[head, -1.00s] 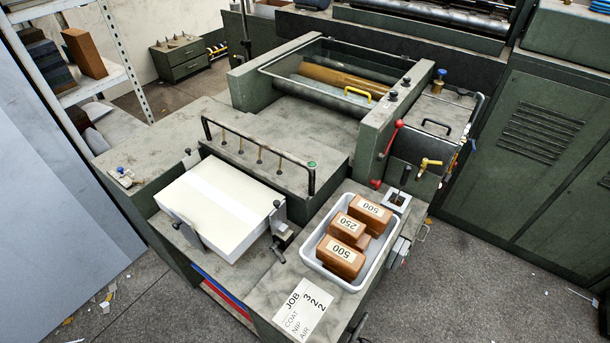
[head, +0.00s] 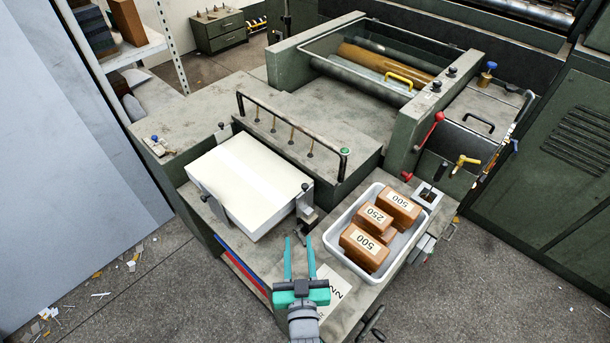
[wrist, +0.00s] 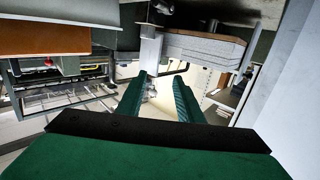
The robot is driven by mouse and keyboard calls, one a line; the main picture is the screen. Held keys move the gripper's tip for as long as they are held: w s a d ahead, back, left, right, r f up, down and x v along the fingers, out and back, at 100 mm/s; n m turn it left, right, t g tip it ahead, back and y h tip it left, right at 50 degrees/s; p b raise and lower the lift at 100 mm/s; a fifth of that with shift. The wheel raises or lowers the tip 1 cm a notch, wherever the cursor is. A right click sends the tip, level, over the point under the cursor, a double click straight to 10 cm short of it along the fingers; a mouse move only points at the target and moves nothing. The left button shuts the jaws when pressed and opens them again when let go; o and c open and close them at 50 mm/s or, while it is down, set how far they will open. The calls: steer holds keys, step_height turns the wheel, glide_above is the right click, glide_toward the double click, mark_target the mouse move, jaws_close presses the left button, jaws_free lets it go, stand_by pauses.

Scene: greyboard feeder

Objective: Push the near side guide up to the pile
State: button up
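The white paper pile (head: 245,185) sits on the feeder table. A grey metal side guide (head: 307,206) with a dark knob stands by its right end, on a bracket at the table edge; I cannot tell whether it touches the pile. Another dark guide plate (head: 214,207) stands at the pile's front left. My gripper (head: 299,240), with teal fingers, is open and empty, just in front of and below the right-hand guide, apart from it in the head view. In the wrist view the gripper (wrist: 159,82) points toward the pile (wrist: 205,52) and a pale metal part (wrist: 150,48), likely the guide.
A white tray (head: 336,246) with brown weights marked 500 and 250 (head: 376,217) stands close right of my gripper. A job card (head: 335,290) lies partly hidden behind it. A black handrail (head: 290,128) runs behind the pile. A crank handle (head: 371,322) juts out at the front.

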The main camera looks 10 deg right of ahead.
glide_toward(305, 188)
steer(key=shift+h, duration=0.3)
steer(key=w, duration=0.4)
steer(key=shift+w+d+f, duration=0.15)
steer(key=shift+d+f, duration=0.1)
steer(key=shift+f, duration=0.05)
steer(key=w+d, duration=0.2)
steer(key=w, duration=0.8)
steer(key=shift+w, duration=0.1)
jaws_close()
